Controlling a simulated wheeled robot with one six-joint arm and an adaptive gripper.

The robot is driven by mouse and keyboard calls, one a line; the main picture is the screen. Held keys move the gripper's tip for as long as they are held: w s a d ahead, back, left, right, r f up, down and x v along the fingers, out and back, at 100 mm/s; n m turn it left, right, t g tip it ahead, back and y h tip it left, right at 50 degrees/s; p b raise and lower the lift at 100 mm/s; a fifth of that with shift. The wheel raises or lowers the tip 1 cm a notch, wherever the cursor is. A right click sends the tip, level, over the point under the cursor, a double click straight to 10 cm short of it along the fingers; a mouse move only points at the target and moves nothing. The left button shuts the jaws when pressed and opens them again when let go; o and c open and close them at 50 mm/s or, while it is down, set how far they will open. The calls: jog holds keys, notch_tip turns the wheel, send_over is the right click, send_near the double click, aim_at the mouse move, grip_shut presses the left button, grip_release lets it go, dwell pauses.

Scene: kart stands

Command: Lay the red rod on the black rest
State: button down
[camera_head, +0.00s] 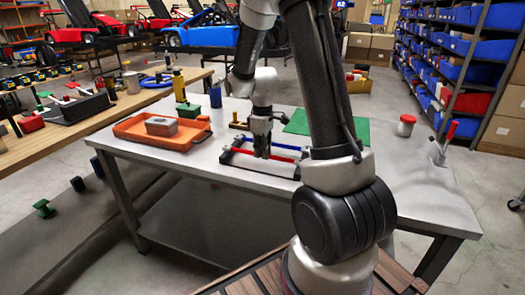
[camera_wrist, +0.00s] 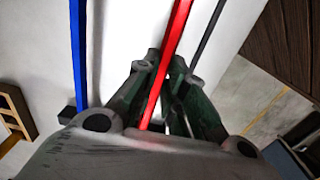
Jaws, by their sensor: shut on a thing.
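My gripper (camera_head: 261,154) reaches down over the grey table. In the wrist view its fingers (camera_wrist: 165,95) are shut on the red rod (camera_wrist: 176,30), which runs up and away between them. A blue rod (camera_wrist: 78,45) lies to the left, roughly along the red one, with a dark block (camera_wrist: 68,114) by its near end. A thin dark bar (camera_wrist: 207,30) runs to the right of the red rod. In the head view the rods and dark supports crowd under my gripper, so I cannot tell which part is the black rest or whether the red rod touches it.
An orange tray (camera_head: 126,130) with a grey box (camera_head: 161,126) stands left on the table (camera_head: 400,190). A green mat (camera_head: 298,122) lies behind. A red-lidded jar (camera_head: 406,126) and a red-handled stand (camera_head: 443,145) are at right. Bare tabletop shows at front right.

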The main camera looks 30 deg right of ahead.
jog(key=shift+f, duration=0.2)
jog(key=c, duration=1.5)
grip_release()
notch_tip(320, 180, up, 12)
jog(key=s+a+r+m+t, duration=0.2)
jog(key=s+a+r+m, duration=0.15)
jog(key=s+r, duration=0.75)
jog(key=s+m, duration=0.1)
jog(key=s, duration=0.3)
jog(key=s+a+m+t, duration=0.1)
jog(key=s, duration=0.3)
jog(key=s+m+t, duration=0.1)
jog(key=s+m, duration=0.1)
jog(key=s, duration=0.2)
jog(key=shift+s+a+f, duration=0.3)
jog(key=shift+s+f, duration=0.05)
jog(key=shift+f, duration=0.05)
